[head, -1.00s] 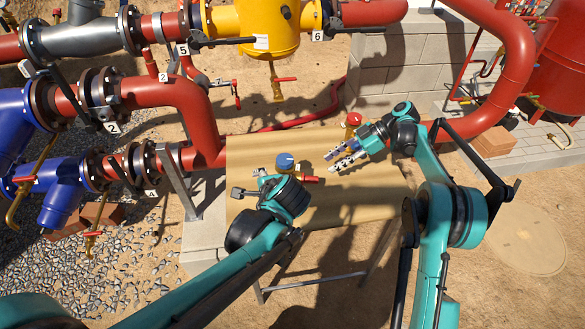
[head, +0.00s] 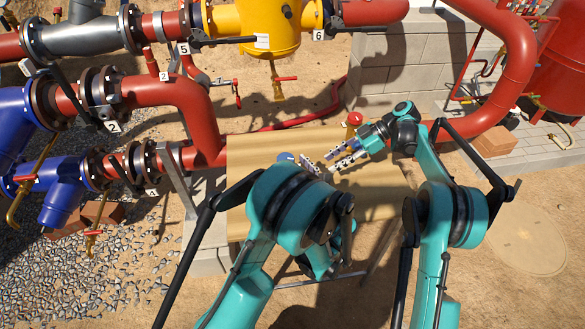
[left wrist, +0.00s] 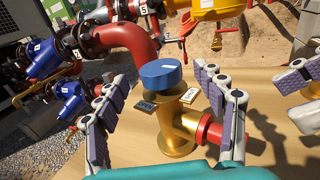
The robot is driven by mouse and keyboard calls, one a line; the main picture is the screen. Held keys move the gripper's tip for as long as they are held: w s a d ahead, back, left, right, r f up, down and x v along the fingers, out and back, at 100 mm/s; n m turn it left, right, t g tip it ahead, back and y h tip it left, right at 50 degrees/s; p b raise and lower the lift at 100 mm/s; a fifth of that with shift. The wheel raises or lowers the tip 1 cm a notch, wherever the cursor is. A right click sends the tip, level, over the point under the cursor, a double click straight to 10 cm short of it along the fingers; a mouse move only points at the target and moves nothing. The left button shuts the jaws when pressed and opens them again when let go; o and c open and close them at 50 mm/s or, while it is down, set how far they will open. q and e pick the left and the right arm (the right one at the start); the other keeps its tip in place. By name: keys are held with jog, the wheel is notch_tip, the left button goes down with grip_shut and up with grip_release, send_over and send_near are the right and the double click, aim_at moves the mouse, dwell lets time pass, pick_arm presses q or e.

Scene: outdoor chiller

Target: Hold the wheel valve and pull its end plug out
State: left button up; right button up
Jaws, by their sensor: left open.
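The wheel valve has a blue handwheel (left wrist: 161,74), a brass body (left wrist: 170,118) and a red end plug (left wrist: 209,132) pointing right. It stands on the wooden table top. In the head view only its blue wheel (head: 285,157) shows clearly; my left arm hides most of the rest. My left gripper (left wrist: 167,95) is open, with fingers on either side of the valve in the left wrist view; contact cannot be told. My right gripper (head: 345,155) is to the right of the valve, its fingers apart and empty. Its fingers also show at the right edge of the left wrist view.
A second, red-topped valve (head: 353,119) stands behind my right gripper on the table (head: 255,150). Two small tag-like plates (left wrist: 145,101) show beside the valve. Red, blue and yellow pipework (head: 150,90) lies behind and left.

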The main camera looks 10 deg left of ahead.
aim_at(281, 154)
pick_arm(q)
jog(key=x, duration=0.7)
jog(key=shift+w+a, duration=0.15)
jog(key=shift+w, duration=0.05)
grip_shut()
dwell(0.4)
dwell(0.5)
